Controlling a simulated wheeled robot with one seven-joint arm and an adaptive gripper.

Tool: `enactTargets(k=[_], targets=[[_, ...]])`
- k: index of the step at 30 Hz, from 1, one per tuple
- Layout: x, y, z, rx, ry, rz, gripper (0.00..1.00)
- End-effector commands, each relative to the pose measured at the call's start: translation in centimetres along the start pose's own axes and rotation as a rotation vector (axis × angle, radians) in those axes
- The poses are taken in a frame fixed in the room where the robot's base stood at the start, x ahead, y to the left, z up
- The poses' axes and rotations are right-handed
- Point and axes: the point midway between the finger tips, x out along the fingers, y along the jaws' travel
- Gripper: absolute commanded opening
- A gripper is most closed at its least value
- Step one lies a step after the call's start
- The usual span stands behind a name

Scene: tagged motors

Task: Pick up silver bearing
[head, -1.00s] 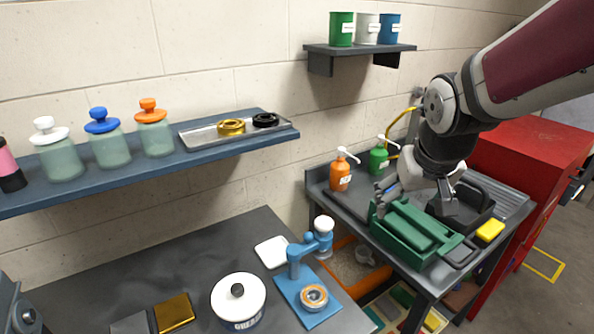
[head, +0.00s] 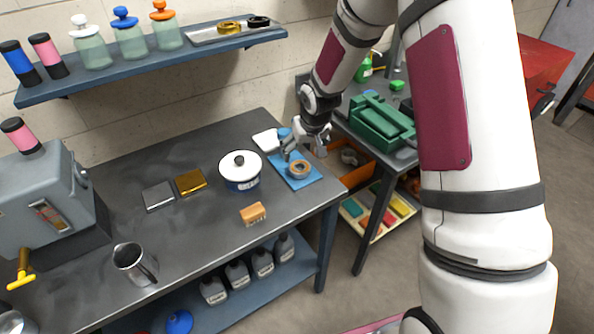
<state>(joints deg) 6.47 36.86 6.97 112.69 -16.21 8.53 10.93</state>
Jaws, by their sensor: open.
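My gripper (head: 307,152) is open, just above and beside this ring, and hides most of the press's upper part. Contact between fingers and ring cannot be made out. On the wall shelf, a metal tray (head: 207,40) holds a gold ring (head: 230,27) and a black ring (head: 258,21). No clearly silver ring shows elsewhere.
A white-lidded grease pot (head: 240,172) and a white dish (head: 266,141) stand close to the press. An orange block (head: 253,213), gold plate (head: 190,182) and metal jug (head: 134,263) are on the bench.

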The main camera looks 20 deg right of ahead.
Motion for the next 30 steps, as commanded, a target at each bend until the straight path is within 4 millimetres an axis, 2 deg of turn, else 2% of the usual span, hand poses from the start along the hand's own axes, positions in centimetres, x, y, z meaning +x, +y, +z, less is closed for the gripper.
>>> enactTargets(k=[3, 6, 16, 24, 30], targets=[[2.2, 0.0, 0.2, 0.000, -0.004, 0.000, 0.81], [3.6, 0.0, 0.1, 0.000, -0.002, 0.000, 0.81], [5.7, -0.1, 0.2, 0.000, -0.001, 0.000, 0.81], [9.0, -0.2, 0.3, 0.000, -0.001, 0.000, 0.81], [10.1, -0.2, 0.2, 0.000, 0.001, 0.000, 0.81]])
